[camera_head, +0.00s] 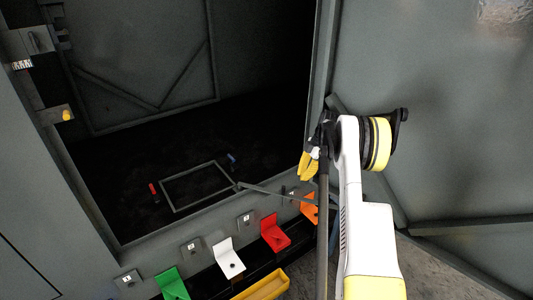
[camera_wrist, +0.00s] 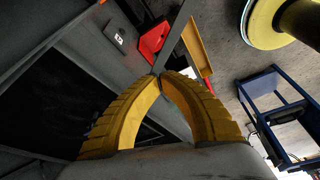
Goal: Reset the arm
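My gripper (camera_head: 308,166) has yellow ribbed fingers and hangs at the open front of a grey enclosure, beside its open door (camera_head: 440,110). In the wrist view the two curved fingers of my gripper (camera_wrist: 160,76) meet at their tips. No object shows in the gap between the fingers behind the tips. A thin grey bar (camera_wrist: 174,45) runs up to the fingertips in that view; it seems to pass behind them, and I cannot tell whether it touches them. My white arm stands in front of the door edge and hides part of it.
Green (camera_head: 172,285), white (camera_head: 229,259), red (camera_head: 274,233) and orange (camera_head: 309,207) brackets line the enclosure's front sill. A yellow tray (camera_head: 262,288) sits before them. Inside lie a rectangular frame (camera_head: 167,198), a red item (camera_head: 153,189) and a blue item (camera_head: 232,158). A blue trolley (camera_wrist: 272,110) stands right in the wrist view.

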